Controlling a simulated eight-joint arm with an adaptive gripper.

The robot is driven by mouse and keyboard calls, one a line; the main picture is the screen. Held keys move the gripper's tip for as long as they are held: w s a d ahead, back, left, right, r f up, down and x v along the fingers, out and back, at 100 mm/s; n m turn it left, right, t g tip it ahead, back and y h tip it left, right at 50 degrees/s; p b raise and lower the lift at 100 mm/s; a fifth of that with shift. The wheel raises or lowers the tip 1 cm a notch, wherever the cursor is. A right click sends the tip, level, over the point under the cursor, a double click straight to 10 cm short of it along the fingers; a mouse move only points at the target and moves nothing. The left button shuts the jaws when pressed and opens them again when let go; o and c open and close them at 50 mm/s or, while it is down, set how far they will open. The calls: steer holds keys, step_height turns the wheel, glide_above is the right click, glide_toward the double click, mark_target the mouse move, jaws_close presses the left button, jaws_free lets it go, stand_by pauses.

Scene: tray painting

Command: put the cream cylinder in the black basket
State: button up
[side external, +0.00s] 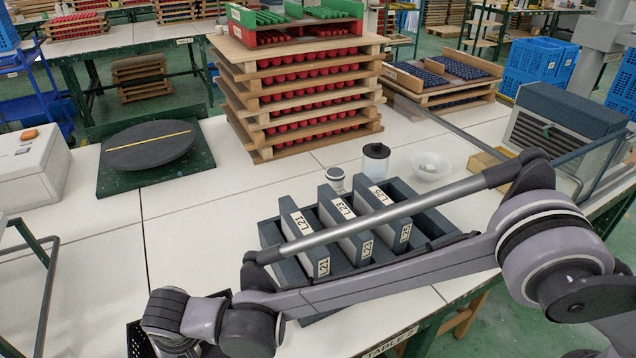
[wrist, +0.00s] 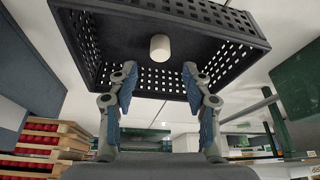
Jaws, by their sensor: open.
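The black basket (wrist: 105,38) with perforated walls fills the upper part of the wrist view. The cream cylinder (wrist: 160,48) shows inside its outline, against the dark floor. I cannot tell whether it touches the floor. My gripper (wrist: 158,84) is open, its two fingers apart at the basket's near wall, with the cylinder beyond the fingertips and clear of both. In the side view, a corner of the basket (side external: 137,342) shows at the bottom left edge of my wrist. The fingers and the cylinder are hidden there.
A dark slotted rack (side external: 268,234) with labelled dividers stands under my forearm. A white jar (side external: 335,181), a black-lidded jar (side external: 375,163) and a clear bowl (side external: 430,167) are behind it. A round dark turntable (side external: 148,147) and stacked trays (side external: 300,95) stand farther back.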

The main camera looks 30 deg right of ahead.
steer(key=a+v, duration=0.1)
steer(key=v, duration=0.5)
steer(key=w+d+r, duration=0.2)
steer(key=d+r, duration=0.2)
steer(key=d, duration=0.6)
steer(key=w+d+r+m, duration=0.1)
steer(key=d+r, duration=0.3)
steer(key=d, duration=0.6)
steer(key=w+d+r, duration=0.2)
steer(key=d+r, duration=0.2)
steer(key=d, duration=0.6)
steer(key=s+d+f+t, duration=0.1)
steer(key=s+d, duration=0.3)
steer(key=d, duration=0.3)
steer(key=s+d+t, duration=0.1)
steer(key=s+d, duration=0.4)
steer(key=d, duration=0.3)
steer(key=s+d+f+m+h, duration=0.1)
steer(key=s+d, duration=0.3)
steer(key=d, duration=0.4)
steer(key=shift+s+f+t, duration=0.3)
steer(key=shift+s+t, duration=0.05)
steer(key=shift+t, duration=0.05)
